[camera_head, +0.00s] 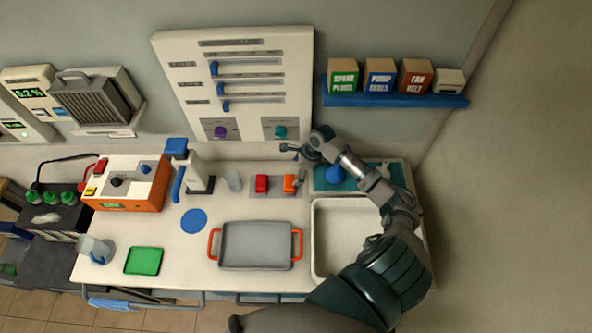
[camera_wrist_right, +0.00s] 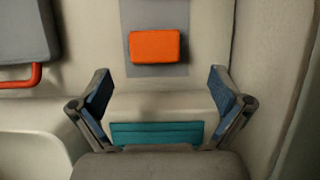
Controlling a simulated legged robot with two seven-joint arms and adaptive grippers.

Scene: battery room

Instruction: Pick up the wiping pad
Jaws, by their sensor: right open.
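I cannot tell for certain which thing is the wiping pad. An orange block (camera_head: 290,184) lies on a grey strip at the back of the counter, beside a red block (camera_head: 261,184). The orange block also shows in the wrist view (camera_wrist_right: 156,46), ahead of the fingers. A flat green rectangle (camera_head: 144,261) lies at the front left, and a flat blue disc (camera_head: 194,221) lies nearer the middle. My right gripper (camera_head: 291,150) is above the back of the counter; in the wrist view (camera_wrist_right: 160,100) its fingers are apart with nothing held. My left gripper is out of view.
A grey tray (camera_head: 254,222) with orange handles sits mid-counter, with a white basin (camera_head: 318,235) to its right. A teal mat (camera_head: 398,176) lies behind the basin. A panel hangs above.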

